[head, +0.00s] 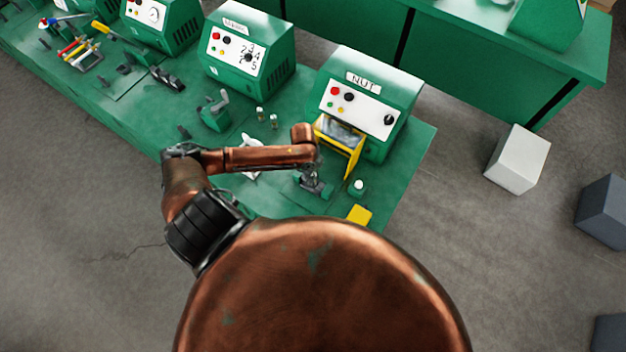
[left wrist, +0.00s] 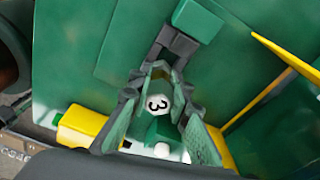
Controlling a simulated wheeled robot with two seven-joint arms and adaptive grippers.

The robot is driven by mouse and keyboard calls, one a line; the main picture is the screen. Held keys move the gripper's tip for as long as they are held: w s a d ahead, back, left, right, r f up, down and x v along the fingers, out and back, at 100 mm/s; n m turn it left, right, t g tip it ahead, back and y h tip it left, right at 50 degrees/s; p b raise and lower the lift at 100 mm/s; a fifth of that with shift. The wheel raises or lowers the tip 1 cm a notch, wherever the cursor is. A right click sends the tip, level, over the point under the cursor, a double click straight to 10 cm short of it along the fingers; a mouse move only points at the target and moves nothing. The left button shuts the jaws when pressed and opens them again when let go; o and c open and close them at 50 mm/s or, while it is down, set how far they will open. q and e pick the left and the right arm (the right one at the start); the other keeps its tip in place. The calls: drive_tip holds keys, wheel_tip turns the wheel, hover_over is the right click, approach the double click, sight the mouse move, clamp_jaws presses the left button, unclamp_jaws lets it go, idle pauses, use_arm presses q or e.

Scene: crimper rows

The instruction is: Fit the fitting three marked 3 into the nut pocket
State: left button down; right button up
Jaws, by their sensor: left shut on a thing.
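My left gripper (head: 314,187) is low over the green bench in front of the machine labelled NUT (head: 372,98). In the left wrist view the left gripper (left wrist: 163,118) is shut on the fitting marked 3 (left wrist: 158,103), whose pale face with a black 3 points to the camera. The fitting is hidden by the gripper in the head view. The NUT machine has an opening (head: 341,134) in its front with a yellow-edged flap (head: 352,158) standing out beside it. I cannot make out the pocket itself. My right gripper is not in view.
A small green box with a white knob (head: 358,187) and a yellow block (head: 359,214) lie right of the left gripper. Two small fittings (head: 267,117) stand farther back. A second machine (head: 247,55) and tools (head: 80,52) occupy the bench to the left.

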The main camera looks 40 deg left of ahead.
use_arm(q)
drive_tip(key=shift+w+a+f, duration=0.2)
drive_tip(key=shift+w+f, duration=0.2)
drive_tip(key=shift+f, duration=0.1)
wheel_tip(320, 180, down, 2)
drive_tip(key=shift+f, duration=0.55)
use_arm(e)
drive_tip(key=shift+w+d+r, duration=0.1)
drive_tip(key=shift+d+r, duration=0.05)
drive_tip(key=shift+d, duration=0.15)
use_arm(q)
drive_tip(key=shift+f, duration=0.1)
drive_tip(key=c, duration=1.8)
unclamp_jaws()
